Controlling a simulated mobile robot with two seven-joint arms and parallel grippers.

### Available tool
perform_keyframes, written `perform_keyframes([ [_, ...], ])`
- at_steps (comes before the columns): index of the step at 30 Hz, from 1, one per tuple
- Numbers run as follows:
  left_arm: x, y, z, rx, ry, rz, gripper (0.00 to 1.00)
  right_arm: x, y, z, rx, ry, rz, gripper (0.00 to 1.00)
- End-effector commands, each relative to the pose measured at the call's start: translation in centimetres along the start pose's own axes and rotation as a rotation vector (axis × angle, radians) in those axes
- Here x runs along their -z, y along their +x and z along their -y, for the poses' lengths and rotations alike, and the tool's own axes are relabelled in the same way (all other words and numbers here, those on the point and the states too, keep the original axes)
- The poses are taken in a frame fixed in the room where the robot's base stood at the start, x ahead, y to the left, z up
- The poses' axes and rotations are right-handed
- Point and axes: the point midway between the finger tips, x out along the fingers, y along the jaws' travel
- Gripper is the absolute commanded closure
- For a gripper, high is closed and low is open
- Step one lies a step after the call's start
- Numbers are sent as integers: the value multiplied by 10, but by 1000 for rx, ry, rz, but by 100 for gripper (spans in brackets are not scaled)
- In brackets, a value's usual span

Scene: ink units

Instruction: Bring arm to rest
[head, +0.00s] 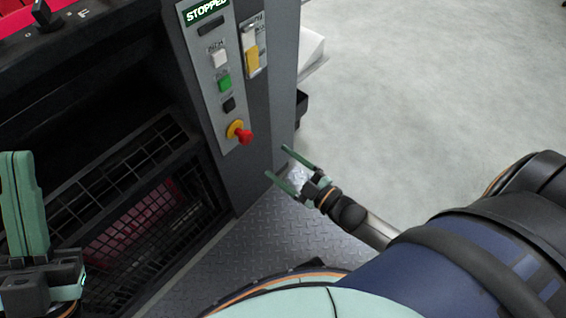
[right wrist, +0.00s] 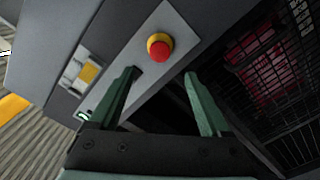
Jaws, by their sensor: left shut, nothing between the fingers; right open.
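My right gripper (head: 291,171) is open and empty in the head view, in front of the lower part of the machine's control panel. Its two green fingers stand apart in the right wrist view (right wrist: 158,82), with the red stop button on its yellow collar (right wrist: 159,47) beyond them. The same red button (head: 243,136) shows in the head view, up and to the left of the gripper and apart from it. My left gripper (head: 19,160) is at the left edge of the head view, fingers upright and together, holding nothing.
The dark machine (head: 265,150) carries a grey control panel (head: 213,68) with a lit "STOPPED" display (head: 205,10), a green button (head: 224,83) and a yellow switch (head: 252,58). Black mesh guards (head: 150,215) fill its front. Patterned metal plate (head: 275,235) lies below. Open pale floor (head: 430,80) is at right.

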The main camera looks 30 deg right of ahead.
Motion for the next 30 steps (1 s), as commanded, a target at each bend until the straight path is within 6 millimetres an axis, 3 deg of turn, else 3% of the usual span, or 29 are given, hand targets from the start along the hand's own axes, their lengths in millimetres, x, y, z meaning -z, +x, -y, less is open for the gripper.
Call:
perform_keyframes([
  [11,0,1,0,-8,7,-4,100,1,1,0,-1,0,-1,19],
  [14,0,1,0,-10,8,-4,100,13,4,-4,-10,8,-28,19],
  [17,0,1,0,-9,6,-4,100,50,10,-17,-37,35,-102,19],
  [21,0,1,0,-7,5,-3,100,137,11,-49,-94,96,-277,19],
  [24,0,1,0,-7,4,-3,100,200,2,-75,-134,138,-404,19],
  [30,0,1,0,-6,3,-3,100,286,-26,-115,-187,191,-588,19],
])
